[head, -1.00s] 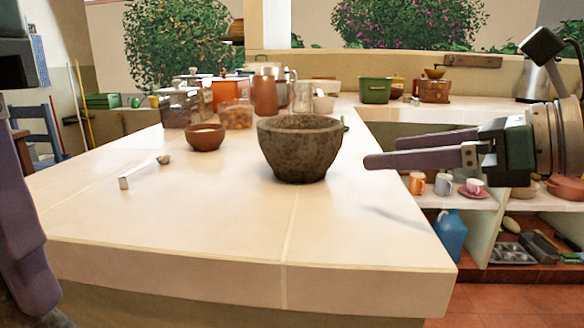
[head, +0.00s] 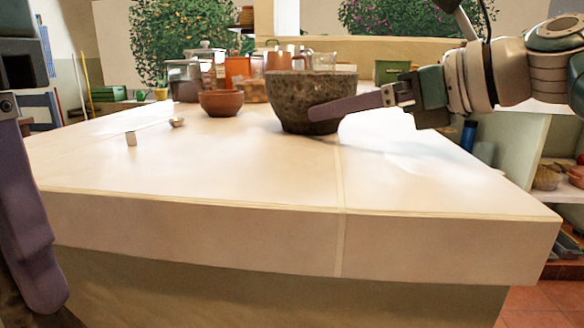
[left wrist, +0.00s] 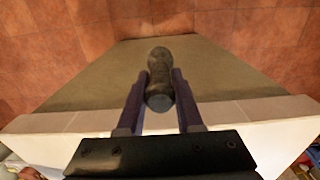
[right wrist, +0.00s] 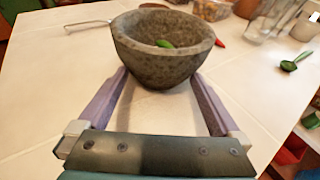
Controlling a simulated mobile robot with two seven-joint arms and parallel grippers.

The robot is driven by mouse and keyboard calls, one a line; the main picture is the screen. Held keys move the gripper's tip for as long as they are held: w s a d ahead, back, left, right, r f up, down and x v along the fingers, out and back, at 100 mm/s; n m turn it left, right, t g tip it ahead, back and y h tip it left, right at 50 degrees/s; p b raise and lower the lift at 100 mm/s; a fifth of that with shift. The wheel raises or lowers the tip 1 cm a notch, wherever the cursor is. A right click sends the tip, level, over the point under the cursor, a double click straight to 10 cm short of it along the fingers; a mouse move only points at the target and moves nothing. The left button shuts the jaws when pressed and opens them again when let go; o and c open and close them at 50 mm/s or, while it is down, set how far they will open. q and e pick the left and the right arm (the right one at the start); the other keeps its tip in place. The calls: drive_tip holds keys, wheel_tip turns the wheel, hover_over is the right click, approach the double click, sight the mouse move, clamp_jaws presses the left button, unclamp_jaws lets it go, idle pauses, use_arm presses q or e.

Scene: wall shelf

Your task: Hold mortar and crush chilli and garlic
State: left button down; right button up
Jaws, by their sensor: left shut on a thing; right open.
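The grey stone mortar (head: 300,88) stands upright on the counter. In the right wrist view the mortar (right wrist: 158,62) shows a green chilli (right wrist: 165,44) inside; I cannot make out garlic. My right gripper (right wrist: 158,85) is open, its fingers on either side of the mortar's lower near part; whether they touch is unclear. In the head view one finger of the right gripper (head: 312,112) overlaps the mortar's side. My left gripper (left wrist: 160,85) is shut on a dark stone pestle (left wrist: 159,70), held out before the counter's edge. In the head view the left gripper (head: 40,285) shows only partly at the left edge.
A reddish-brown bowl (head: 221,103) and a spoon (head: 150,131) lie left of the mortar. A red chilli (right wrist: 219,43) shows just behind the mortar's rim. Jars and pots (head: 235,70) crowd the back. The counter's front (head: 240,185) is clear.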

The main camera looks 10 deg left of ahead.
drive_tip(key=shift+w+a+f, duration=0.2)
drive_tip(key=shift+w+a, duration=0.1)
drive_tip(key=shift+a, duration=0.2)
drive_tip(key=shift+c, duration=0.2)
drive_tip(key=shift+r, duration=0.1)
clamp_jaws()
unclamp_jaws()
idle(1.1)
